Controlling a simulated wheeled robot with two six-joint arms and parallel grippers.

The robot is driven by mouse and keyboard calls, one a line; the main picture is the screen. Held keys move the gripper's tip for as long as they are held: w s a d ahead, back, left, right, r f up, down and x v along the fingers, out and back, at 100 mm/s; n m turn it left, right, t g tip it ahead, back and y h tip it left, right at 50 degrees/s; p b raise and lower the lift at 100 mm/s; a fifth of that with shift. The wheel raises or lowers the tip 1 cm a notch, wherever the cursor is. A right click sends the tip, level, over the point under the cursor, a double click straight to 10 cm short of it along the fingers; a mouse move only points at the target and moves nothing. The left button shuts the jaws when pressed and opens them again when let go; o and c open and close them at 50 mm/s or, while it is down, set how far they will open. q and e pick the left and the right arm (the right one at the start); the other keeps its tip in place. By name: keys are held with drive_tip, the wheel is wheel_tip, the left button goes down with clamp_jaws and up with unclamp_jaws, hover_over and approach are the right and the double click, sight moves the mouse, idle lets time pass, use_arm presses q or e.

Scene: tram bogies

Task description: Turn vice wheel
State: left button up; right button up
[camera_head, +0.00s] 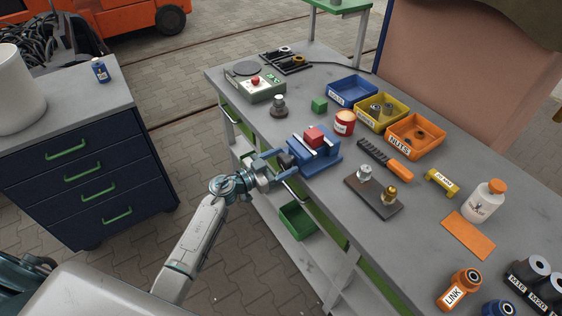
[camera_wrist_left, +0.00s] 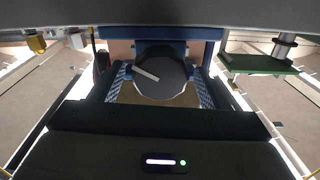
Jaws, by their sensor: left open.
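The blue vice (camera_head: 325,160) stands at the near edge of the grey workbench, with a red block (camera_head: 315,137) between its pale jaws. Its dark round wheel (camera_head: 286,160) faces my left gripper. In the left wrist view the wheel (camera_wrist_left: 165,82) is a dark disc with a pale bar across its upper left. My left gripper (camera_head: 281,163) is open, its blue fingers on either side of the wheel. The wrist view shows the checkered finger pads flanking the disc with the left gripper (camera_wrist_left: 160,92) around it. Whether the pads touch the rim I cannot tell. My right gripper is out of view.
On the workbench (camera_head: 335,215), a red-and-white can (camera_head: 344,122), a green cube (camera_head: 319,105) and a dark plate (camera_head: 373,197) with two fittings stand near the vice. Blue, yellow and orange bins (camera_head: 416,137) lie behind. A navy drawer cabinet (camera_head: 90,170) stands left, across a floor gap.

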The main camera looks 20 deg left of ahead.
use_arm(q)
drive_tip(key=c, duration=0.8)
drive_tip(key=shift+c, duration=0.9)
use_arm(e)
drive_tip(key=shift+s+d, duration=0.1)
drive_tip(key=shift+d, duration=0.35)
use_arm(q)
drive_tip(key=shift+m, duration=0.3)
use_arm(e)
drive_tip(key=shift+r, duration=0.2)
